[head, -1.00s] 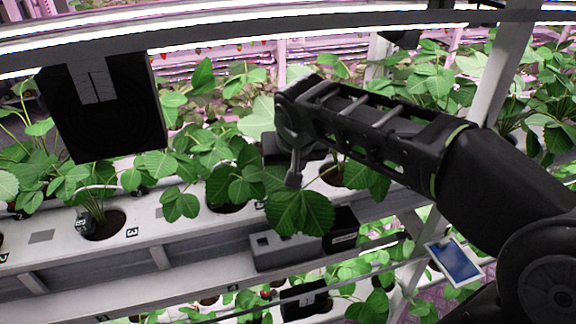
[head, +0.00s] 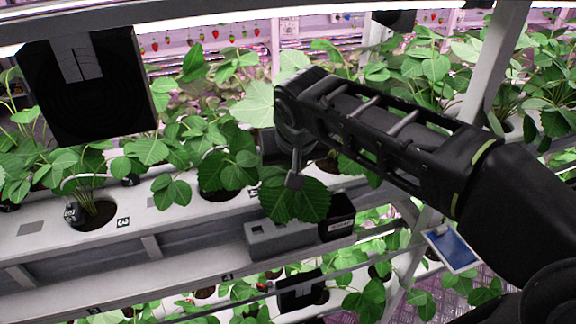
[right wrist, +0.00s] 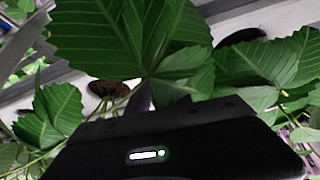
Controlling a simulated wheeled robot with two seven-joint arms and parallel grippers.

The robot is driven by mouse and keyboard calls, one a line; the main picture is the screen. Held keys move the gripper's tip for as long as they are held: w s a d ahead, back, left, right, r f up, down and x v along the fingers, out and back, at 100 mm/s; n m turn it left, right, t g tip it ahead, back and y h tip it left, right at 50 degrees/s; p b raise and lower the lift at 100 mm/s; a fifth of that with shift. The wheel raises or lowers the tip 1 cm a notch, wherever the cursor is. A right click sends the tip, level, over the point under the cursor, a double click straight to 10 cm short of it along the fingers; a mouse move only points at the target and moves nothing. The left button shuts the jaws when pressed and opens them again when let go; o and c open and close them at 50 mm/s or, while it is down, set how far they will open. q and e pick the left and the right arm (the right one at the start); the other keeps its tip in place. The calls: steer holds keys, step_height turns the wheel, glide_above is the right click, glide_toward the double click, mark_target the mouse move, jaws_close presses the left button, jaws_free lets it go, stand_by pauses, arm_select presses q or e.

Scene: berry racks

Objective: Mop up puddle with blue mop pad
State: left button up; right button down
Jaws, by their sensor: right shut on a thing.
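My right arm comes in from the right in the head view, and its gripper (head: 295,180) is over the strawberry plants of the upper planter. A large leaf (head: 297,203) hangs at its tip. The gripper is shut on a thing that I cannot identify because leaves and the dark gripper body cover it. In the right wrist view, large leaves (right wrist: 135,35) fill the space in front of a black body with a green light. A flat blue panel with a pale edge (head: 455,252) is at lower right; I cannot tell whether it is the mop pad. I see no puddle. My left gripper is out of view.
A white planter rail (head: 150,217) with plants in holes runs across the middle. A grey box (head: 283,238) and a black box (head: 338,216) are below it. A black panel (head: 85,90) hangs at upper left. A white post (head: 497,65) stands at right.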

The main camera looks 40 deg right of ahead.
steer(key=shift+w, duration=0.15)
steer(key=shift+w+d+f, duration=0.1)
steer(key=shift+w+d, duration=0.2)
steer(key=shift+w, duration=0.5)
steer(key=shift+w+d+f, duration=0.1)
steer(key=shift+w+d, duration=0.2)
steer(key=shift+w, duration=0.5)
steer(key=shift+w+d, duration=0.3)
steer(key=shift+w, duration=0.55)
steer(key=shift+w+d, duration=0.3)
steer(key=shift+w, duration=0.55)
steer(key=shift+f, duration=0.1)
steer(key=shift+f, duration=0.1)
steer(key=shift+s, duration=0.1)
